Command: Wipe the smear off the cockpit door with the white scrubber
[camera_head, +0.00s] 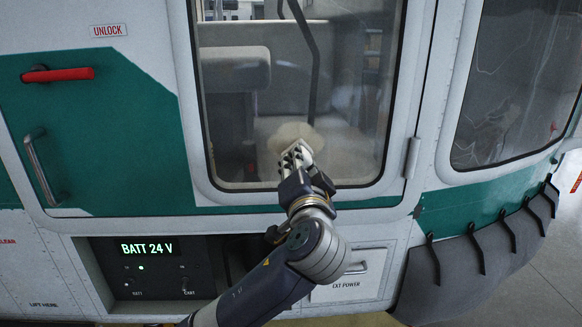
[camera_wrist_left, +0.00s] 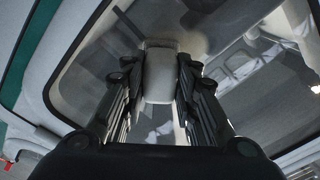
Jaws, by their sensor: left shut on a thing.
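The cockpit door (camera_head: 150,30) fills much of the head view, with a framed window. A hazy beige smear (camera_head: 350,145) shows on the lower part of the glass, with a denser patch just above my gripper. My left gripper (camera_head: 297,160) reaches up from below in front of the lower window. It is shut on the white scrubber (camera_wrist_left: 160,75), which sits between the fingers in the left wrist view. The scrubber is at or very near the glass; I cannot tell if it touches. My right gripper is not in view.
A red handle (camera_head: 57,74) and a grey grab bar (camera_head: 40,168) are on the door's left. A lit battery panel (camera_head: 150,270) and an EXT POWER hatch (camera_head: 350,278) lie below. A second window (camera_head: 510,85) is at the right, above dark ribbed trim.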

